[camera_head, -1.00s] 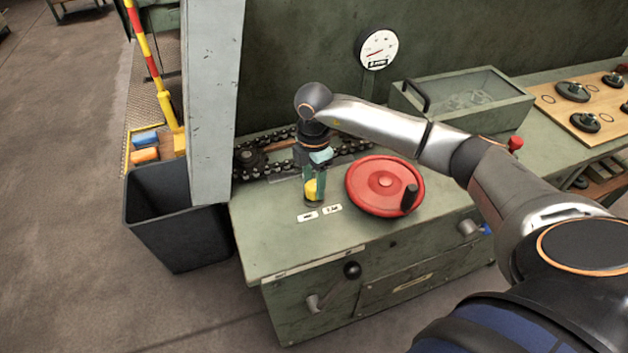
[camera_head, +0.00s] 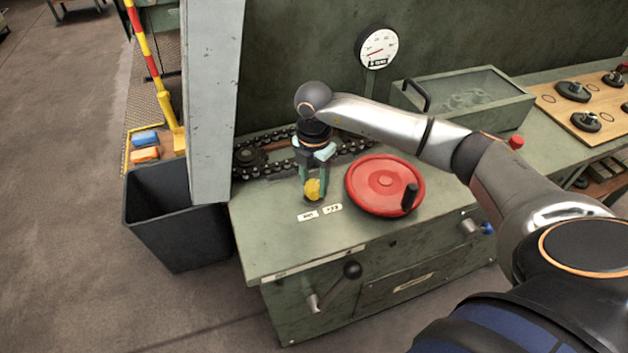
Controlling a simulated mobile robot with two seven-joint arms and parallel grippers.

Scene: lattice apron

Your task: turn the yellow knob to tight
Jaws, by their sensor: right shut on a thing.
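The yellow knob (camera_head: 313,189) stands on the green bench top, behind two small white labels (camera_head: 319,212) whose text is too small to read. My right gripper (camera_head: 312,186) points down over the knob from above, its fingers on either side of it. It is shut on the knob. The fingers partly cover the knob, and its pointing direction is hard to tell. My left gripper is not in view.
A red handwheel (camera_head: 378,184) with a black handle is close to the right of the knob. A chain (camera_head: 279,167) runs behind. A lidded box (camera_head: 478,105) stands at the back right, and a gauge (camera_head: 377,47) is on the back panel. A dark bin (camera_head: 178,222) stands left.

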